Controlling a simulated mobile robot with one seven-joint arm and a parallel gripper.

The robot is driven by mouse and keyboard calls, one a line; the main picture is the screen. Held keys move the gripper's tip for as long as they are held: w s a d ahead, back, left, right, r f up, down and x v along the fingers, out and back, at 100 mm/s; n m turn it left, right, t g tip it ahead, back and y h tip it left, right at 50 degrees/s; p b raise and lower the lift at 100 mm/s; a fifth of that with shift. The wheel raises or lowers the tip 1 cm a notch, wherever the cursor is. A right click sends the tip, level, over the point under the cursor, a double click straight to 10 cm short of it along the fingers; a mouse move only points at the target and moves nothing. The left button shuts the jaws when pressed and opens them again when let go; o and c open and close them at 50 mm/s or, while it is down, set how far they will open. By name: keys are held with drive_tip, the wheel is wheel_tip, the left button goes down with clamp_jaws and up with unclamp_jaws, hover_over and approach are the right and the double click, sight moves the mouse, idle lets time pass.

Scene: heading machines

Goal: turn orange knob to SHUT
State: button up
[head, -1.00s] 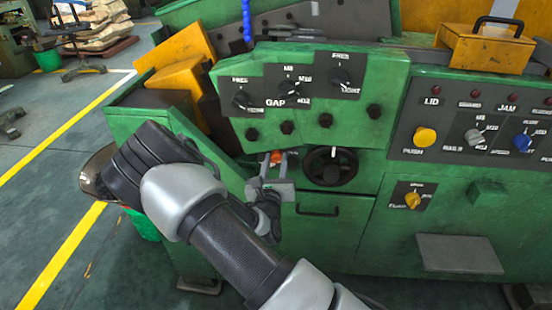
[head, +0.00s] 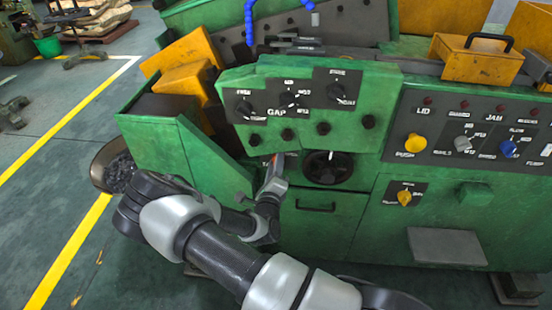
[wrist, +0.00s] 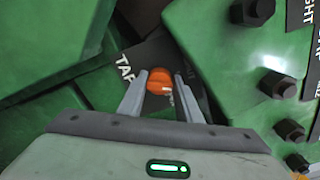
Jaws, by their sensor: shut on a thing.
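The orange knob (wrist: 161,82) sits on a dark label plate (wrist: 150,52) between the two fingers of my gripper (wrist: 163,84) in the wrist view. The fingers are closed on its sides. Part of the plate's lettering is hidden by the fingers, and I cannot read a SHUT mark. In the head view my gripper (head: 277,166) reaches the front of the green machine, left of the black handwheel (head: 328,167). The knob is mostly hidden there by the gripper.
The green machine (head: 300,215) has a GAP panel (head: 290,95) above the gripper, with several dark bolts below it. A drawer with a black handle (head: 316,207) is below the handwheel. The panel with the yellow button (head: 415,142) is at right. Open floor lies at left.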

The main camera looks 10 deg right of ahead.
drive_tip(key=n+p, duration=0.1)
drive_tip(key=n, duration=0.4)
drive_tip(key=shift+s+f+p, duration=0.1)
drive_tip(key=shift+f+p, duration=0.1)
drive_tip(key=shift+p, duration=0.2)
drive_tip(key=shift+n, duration=0.3)
drive_tip(key=o, duration=1)
drive_tip(key=shift+o, duration=0.2)
drive_tip(key=v, duration=1.7)
drive_tip(key=shift+s+r, duration=0.15)
